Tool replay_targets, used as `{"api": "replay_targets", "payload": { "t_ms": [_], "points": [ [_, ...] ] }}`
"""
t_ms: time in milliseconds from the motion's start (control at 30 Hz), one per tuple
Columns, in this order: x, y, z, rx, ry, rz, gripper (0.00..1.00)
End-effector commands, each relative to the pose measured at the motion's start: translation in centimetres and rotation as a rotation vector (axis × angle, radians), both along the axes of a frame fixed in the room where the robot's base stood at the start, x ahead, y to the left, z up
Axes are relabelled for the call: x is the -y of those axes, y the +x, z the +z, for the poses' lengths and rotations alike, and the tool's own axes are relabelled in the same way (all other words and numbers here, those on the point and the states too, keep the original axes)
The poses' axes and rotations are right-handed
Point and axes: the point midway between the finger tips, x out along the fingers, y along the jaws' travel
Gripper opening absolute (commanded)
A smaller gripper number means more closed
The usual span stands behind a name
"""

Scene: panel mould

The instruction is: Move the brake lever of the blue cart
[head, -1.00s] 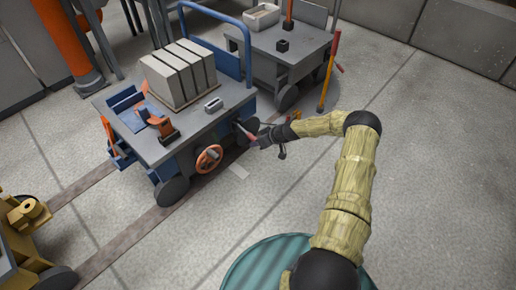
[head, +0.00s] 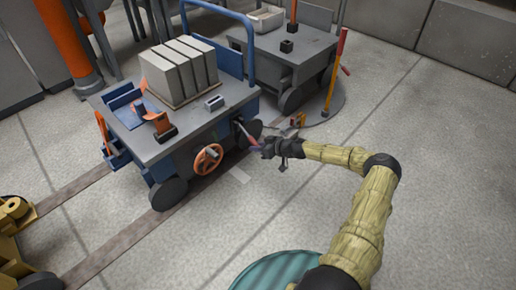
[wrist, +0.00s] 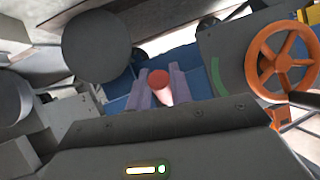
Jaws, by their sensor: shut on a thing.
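The blue cart (head: 190,133) stands on the left with its grey deck. Its brake lever (head: 243,129) is a thin pale rod that sticks out and slopes down from the cart's near side, right of the orange handwheel (head: 208,158). My gripper (head: 259,147) is at the lever's outer end. In the wrist view the lever's round red end (wrist: 158,78) sits between the two purple-grey fingers (wrist: 164,89), which are shut on it. The lever's lower mount is hidden in the wrist view.
Pale blocks (head: 180,72) and small parts lie on the cart's deck. A grey cart (head: 290,58) stands behind it, beside a yellow and red post (head: 335,80). A yellow machine (head: 15,240) is at lower left. The floor on the right is clear.

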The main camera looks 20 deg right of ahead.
Motion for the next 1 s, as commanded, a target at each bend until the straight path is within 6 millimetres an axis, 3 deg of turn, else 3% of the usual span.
{"api": "replay_targets", "payload": {
  "t_ms": [200,233,333,733,1000],
  "points": [
    [0.4,-0.1,-0.4,-0.004,-0.003,-0.007,0.0],
    [0.4,-0.1,-0.4,-0.004,-0.003,-0.007,0.25],
    [0.3,-0.1,-0.4,-0.003,-0.003,-0.006,0.43],
    [0.5,-0.4,0.3,-0.002,0.0,-0.004,0.43],
    [3.0,-3.1,2.6,-0.003,0.001,-0.006,0.43]
  ]
}}
